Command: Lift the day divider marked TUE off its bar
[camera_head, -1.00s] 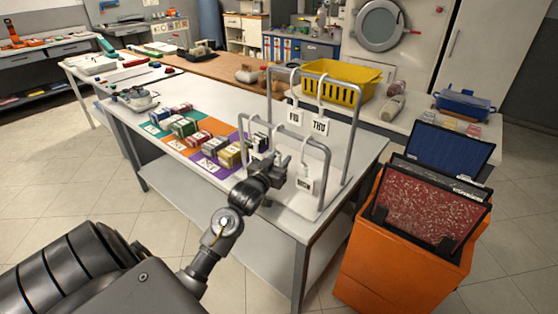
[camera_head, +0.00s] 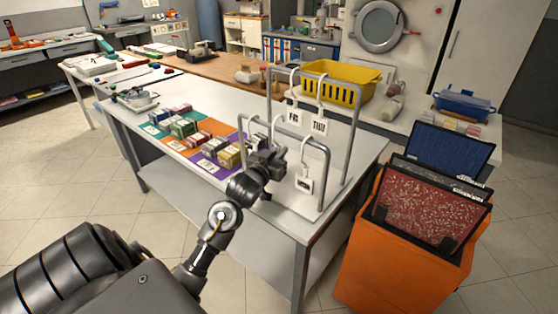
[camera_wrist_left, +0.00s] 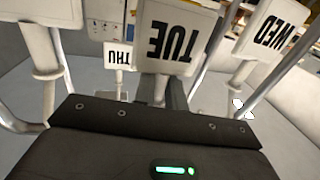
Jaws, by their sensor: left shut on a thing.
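The day divider marked TUE (camera_wrist_left: 172,38) is a white tag, upside down in the middle of the left wrist view. Its narrower white neck runs down towards the jaws of my left gripper (camera_wrist_left: 172,92), which are shut on it. In the head view my left gripper (camera_head: 279,160) is at the front low rack (camera_head: 326,172) and hides most of this divider. Whether its hook still touches the bar cannot be seen. My right gripper is not in view.
A WED divider (camera_wrist_left: 275,38) and another white divider (camera_wrist_left: 38,60) flank it closely. A THU divider (camera_head: 319,126) hangs on the taller rack behind. Small boxes (camera_head: 229,156) stand on coloured mats to the left. An orange bin (camera_head: 378,262) stands at right.

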